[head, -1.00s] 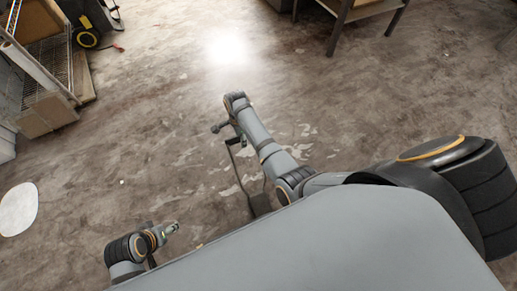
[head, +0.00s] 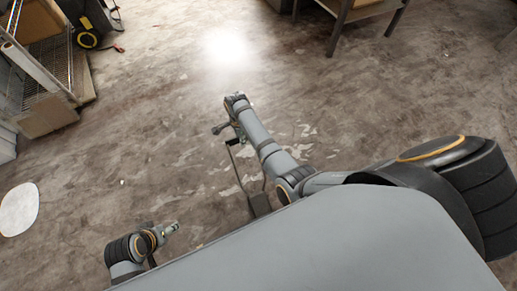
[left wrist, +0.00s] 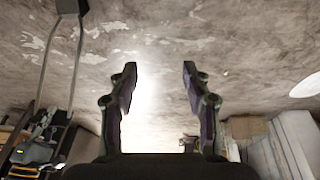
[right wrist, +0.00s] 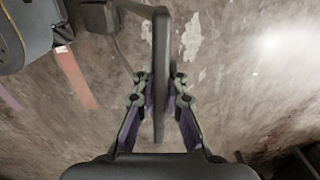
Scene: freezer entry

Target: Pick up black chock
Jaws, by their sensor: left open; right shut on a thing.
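The black chock has a dark block (head: 260,205) and long thin rods in the head view. The block hangs below my right forearm, near the edge of my grey body. My right gripper (head: 238,138) is shut on the chock's upper end, which sticks out to its left. In the right wrist view, a dark narrow part of the chock (right wrist: 161,70) stands between the closed fingers (right wrist: 161,92). In the left wrist view, the block (left wrist: 72,6) and two rods show at the upper left. My left gripper (left wrist: 158,85) is open and empty, apart from the chock.
A wire rack (head: 62,60) stands at the upper left, with a black and yellow thing (head: 88,38) beside it. A table (head: 345,15) stands at the top. A pale round patch (head: 18,209) lies on the left. The stained floor between is mostly clear.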

